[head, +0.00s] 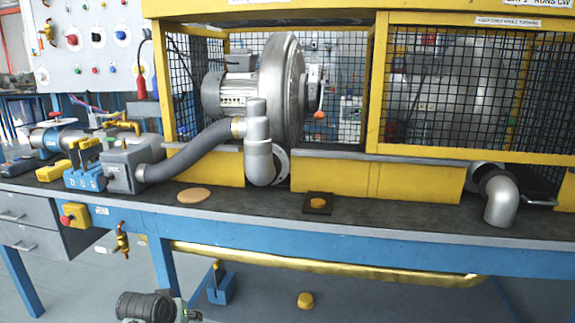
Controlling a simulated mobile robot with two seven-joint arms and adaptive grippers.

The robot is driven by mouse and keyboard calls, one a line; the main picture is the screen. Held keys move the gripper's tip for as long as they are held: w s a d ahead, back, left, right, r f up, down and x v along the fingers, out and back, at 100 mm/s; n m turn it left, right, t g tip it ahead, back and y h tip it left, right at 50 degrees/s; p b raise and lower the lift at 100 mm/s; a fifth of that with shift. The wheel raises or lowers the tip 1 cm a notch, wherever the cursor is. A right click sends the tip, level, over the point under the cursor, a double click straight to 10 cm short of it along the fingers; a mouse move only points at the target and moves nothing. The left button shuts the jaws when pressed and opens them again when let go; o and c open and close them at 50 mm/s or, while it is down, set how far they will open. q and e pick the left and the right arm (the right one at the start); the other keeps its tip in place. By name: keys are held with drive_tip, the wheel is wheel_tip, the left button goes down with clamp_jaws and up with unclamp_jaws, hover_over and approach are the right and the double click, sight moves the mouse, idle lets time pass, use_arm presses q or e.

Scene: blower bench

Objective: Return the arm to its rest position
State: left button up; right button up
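The blue bench (300,240) spans the view. A silver elbow pipe (500,200) overhangs at right.

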use_arm(q)
drive_tip(key=s+a+f+m+g, duration=0.1)
drive_tip(key=s+f+g, duration=0.1)
drive_tip(key=s+f, duration=0.9)
drive_tip(key=s+a+f+m+g, duration=0.1)
drive_tip(key=s+f+m+g, duration=0.1)
drive_tip(key=s+f, duration=0.9)
drive_tip(key=s, duration=0.8)
drive_tip(key=shift+f+m+y, duration=0.15)
drive_tip(key=shift+m+y, duration=0.15)
